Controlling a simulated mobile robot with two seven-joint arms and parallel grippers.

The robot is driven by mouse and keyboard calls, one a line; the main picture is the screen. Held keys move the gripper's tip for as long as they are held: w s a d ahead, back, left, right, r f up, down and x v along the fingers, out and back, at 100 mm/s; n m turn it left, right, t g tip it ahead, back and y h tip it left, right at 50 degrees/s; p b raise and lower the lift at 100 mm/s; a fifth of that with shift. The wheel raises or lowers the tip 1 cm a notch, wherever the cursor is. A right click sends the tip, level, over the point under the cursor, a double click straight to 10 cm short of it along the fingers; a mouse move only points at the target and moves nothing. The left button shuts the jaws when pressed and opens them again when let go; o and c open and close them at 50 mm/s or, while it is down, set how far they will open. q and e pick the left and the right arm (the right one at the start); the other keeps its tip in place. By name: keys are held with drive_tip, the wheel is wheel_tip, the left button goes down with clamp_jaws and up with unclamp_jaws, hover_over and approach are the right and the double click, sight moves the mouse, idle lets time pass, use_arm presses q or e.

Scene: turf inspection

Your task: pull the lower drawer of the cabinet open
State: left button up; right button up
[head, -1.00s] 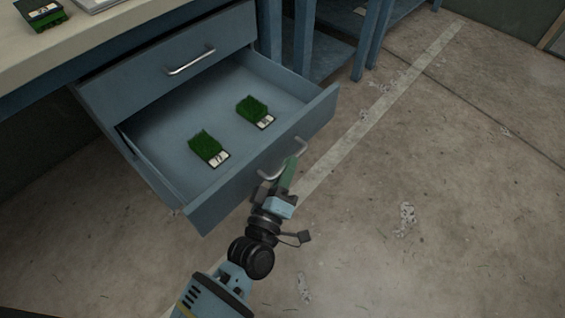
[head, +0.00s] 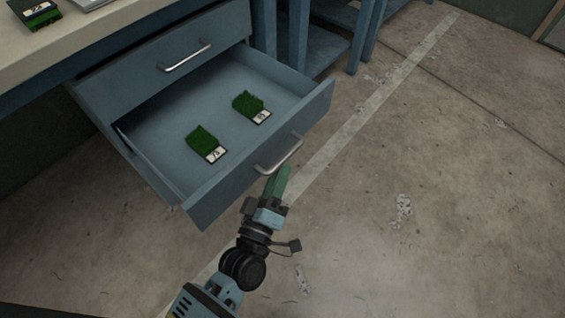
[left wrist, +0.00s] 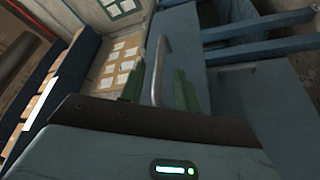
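The lower drawer (head: 232,187) of the blue cabinet is pulled well out in the head view, its inside exposed. Its metal bar handle (head: 279,156) is on the front panel and also shows in the left wrist view (left wrist: 160,66). My left gripper (head: 278,180) is just in front of the handle. In the left wrist view its green fingers (left wrist: 159,82) are spread apart, with the handle between them in the picture and a gap on each side. The gripper is empty. My right gripper is not in view.
Two green turf samples (head: 203,142) (head: 248,104) with white labels lie in the lower drawer. The upper drawer (head: 150,65) is shut. A pale worktop (head: 70,40) is above. Blue table legs (head: 298,35) stand behind. The concrete floor to the right is clear.

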use_arm(q)
drive_tip(key=v, duration=0.4)
drive_tip(key=shift+s, duration=0.2)
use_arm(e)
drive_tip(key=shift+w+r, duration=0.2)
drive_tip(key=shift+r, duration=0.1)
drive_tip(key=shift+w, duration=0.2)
